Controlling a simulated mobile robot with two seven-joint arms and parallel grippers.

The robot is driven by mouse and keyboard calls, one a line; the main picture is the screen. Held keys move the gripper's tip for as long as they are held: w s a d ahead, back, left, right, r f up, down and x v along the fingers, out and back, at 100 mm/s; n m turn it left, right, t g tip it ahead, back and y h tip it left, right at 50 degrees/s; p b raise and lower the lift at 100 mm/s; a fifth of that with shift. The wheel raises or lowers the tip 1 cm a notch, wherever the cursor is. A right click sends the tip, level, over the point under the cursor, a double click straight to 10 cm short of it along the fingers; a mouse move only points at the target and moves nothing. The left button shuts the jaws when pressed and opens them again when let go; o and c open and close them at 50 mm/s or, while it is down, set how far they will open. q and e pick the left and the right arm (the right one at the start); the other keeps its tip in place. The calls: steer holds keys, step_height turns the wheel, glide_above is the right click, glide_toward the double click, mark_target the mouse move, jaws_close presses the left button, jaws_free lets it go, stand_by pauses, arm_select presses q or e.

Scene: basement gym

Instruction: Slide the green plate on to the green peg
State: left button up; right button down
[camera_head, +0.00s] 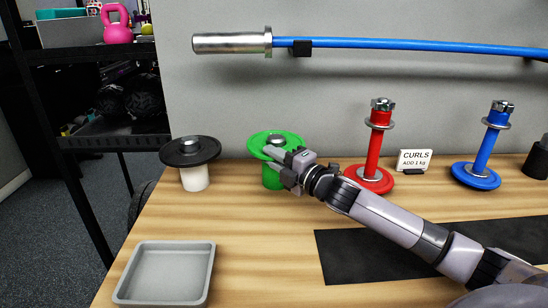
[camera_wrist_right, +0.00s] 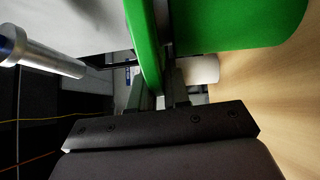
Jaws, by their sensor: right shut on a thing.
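The green plate (camera_head: 259,141) lies roughly level at the top of the green peg (camera_head: 271,178). A silver tip shows at the plate's middle, so the plate appears to be around the peg's top. My right gripper (camera_head: 274,156) is shut on the plate's front right rim. In the right wrist view the plate (camera_wrist_right: 143,45) is seen edge-on between the fingers (camera_wrist_right: 158,95), with the green peg (camera_wrist_right: 235,22) to its right. Whether the plate touches the peg's wide green body is hidden by the gripper and rim. My left gripper is not in view.
A black plate (camera_head: 176,152) on a white peg (camera_head: 194,178) stands to the left. Red (camera_head: 376,148) and blue (camera_head: 484,152) posts with discs stand to the right, beside a sign (camera_head: 414,160). A grey tray (camera_head: 167,268) and dark mat (camera_head: 350,260) lie in front.

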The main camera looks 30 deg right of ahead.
step_height(320, 180, down, 2)
steer(key=shift+s+a+g, duration=0.1)
steer(key=shift+g, duration=0.2)
steer(key=c, duration=1)
jaws_free()
steer(key=shift+f, duration=0.3)
steer(key=shift+c, duration=0.2)
steer(key=shift+s+f, duration=0.15)
steer(key=shift+s, duration=0.15)
steer(key=s, duration=0.1)
steer(key=s+d+r, duration=0.1)
steer(key=s, duration=0.1)
steer(key=s+r+b, duration=0.1)
steer(key=s, duration=0.1)
steer(key=shift+s+d+r, duration=0.1)
steer(key=shift+s+d, duration=0.1)
steer(key=shift+d, duration=0.05)
steer(key=shift+s+r, duration=0.3)
steer(key=shift+s, duration=0.15)
